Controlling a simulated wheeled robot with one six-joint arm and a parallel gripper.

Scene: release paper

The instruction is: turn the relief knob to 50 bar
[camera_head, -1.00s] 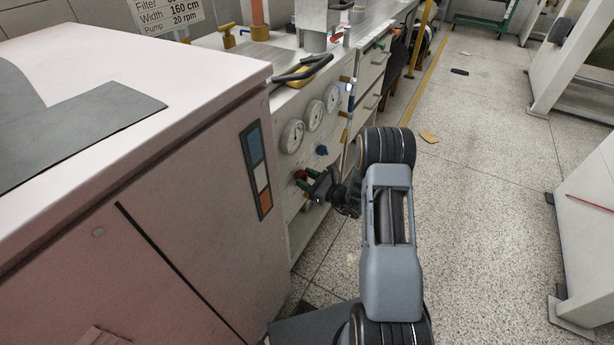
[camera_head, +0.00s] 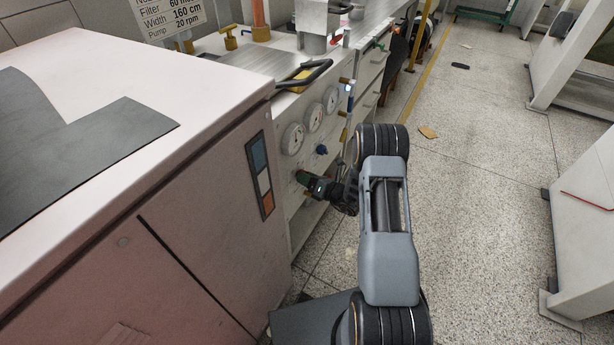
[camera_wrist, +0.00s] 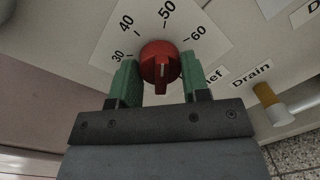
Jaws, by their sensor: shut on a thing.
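The red relief knob (camera_wrist: 160,62) shows in the wrist view on a white dial plate (camera_wrist: 119,44) marked 30, 40, 50 and 60. The 50 mark lies above the knob, slightly right. A raised ridge runs across the knob's face; which end points at the scale I cannot tell. My gripper (camera_wrist: 160,74) has a green fingertip on each side of the knob and is shut on it. The word beside the plate is partly hidden by the right finger, leaving "ef". In the head view, my gripper (camera_head: 308,182) is at the panel front and hides the knob.
Three round gauges (camera_head: 314,117) and a blue knob (camera_head: 321,150) sit above my gripper on the panel. A yellow drain handle (camera_wrist: 265,93) is to the right in the wrist view. A large pale cabinet (camera_head: 205,225) stands close on the left.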

